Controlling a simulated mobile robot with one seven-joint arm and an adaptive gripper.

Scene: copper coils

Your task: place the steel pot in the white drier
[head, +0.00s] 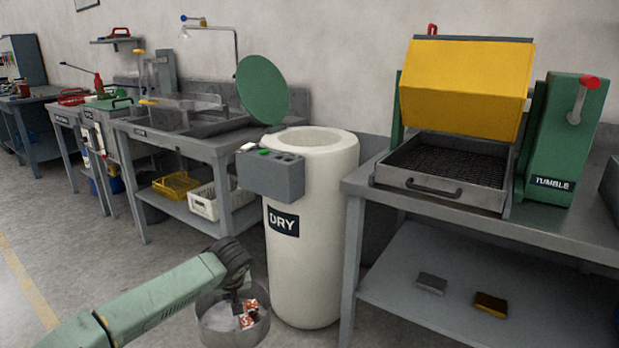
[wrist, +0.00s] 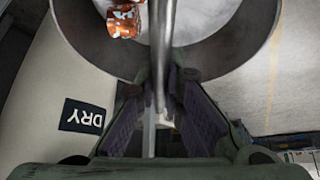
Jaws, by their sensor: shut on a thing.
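The steel pot (head: 232,327) hangs low in front of the drier in the head view, with copper-coloured pieces (head: 248,315) inside. The white drier (head: 303,240) is a tall cylinder marked DRY; its green lid (head: 262,90) is raised and its round mouth is open. My gripper (head: 237,292) is at the pot, below the height of the drier's mouth. Whether the pot touches the floor is unclear.
A grey control box (head: 271,178) juts from the drier's front left. A bench with the yellow-lidded tumbler (head: 465,85) stands close on the right. A sink bench (head: 215,146) stands on the left. The floor at left is clear.

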